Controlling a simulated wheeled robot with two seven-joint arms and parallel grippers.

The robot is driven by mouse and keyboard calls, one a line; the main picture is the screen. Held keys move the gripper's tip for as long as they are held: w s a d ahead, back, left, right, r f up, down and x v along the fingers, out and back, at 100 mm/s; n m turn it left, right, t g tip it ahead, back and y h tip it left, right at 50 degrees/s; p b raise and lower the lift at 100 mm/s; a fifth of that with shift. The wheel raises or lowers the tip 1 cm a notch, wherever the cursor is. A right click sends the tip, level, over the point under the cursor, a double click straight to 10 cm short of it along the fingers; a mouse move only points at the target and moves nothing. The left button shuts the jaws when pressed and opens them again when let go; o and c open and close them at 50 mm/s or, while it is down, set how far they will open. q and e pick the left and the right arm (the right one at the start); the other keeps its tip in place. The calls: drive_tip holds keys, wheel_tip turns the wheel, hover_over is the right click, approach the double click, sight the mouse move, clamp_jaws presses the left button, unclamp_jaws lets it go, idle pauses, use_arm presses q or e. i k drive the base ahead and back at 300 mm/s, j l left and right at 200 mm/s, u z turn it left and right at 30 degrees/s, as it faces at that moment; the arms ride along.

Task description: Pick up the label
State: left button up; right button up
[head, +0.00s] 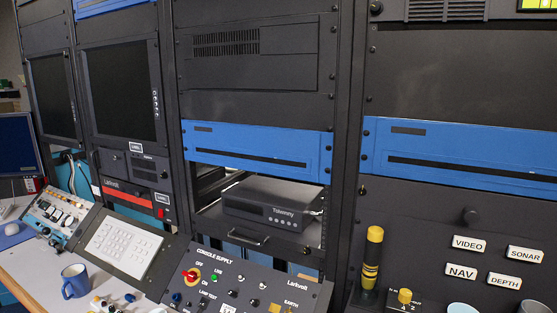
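Several white labels show in the head view. Four lie or stick at the lower right: a VIDEO label (469,245), a SONAR label (525,254), a NAV label (462,272) and a DEPTH label (505,281). Two smaller white labels sit on the left rack, an upper one (135,147) under the dark screen and a lower one (162,198) by a red-striped unit. Their small text is hard to read. I cannot tell which label the task means. Neither of my grippers is in view.
A console panel (235,283) with switches stands at bottom centre. A yellow-and-black cylinder (372,260) stands upright left of the word labels. A blue mug (76,281) is on the pale desk (40,270). Rack posts (345,130) rise between the bays.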

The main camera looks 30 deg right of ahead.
sight(464, 272)
drive_tip(key=z, duration=2)
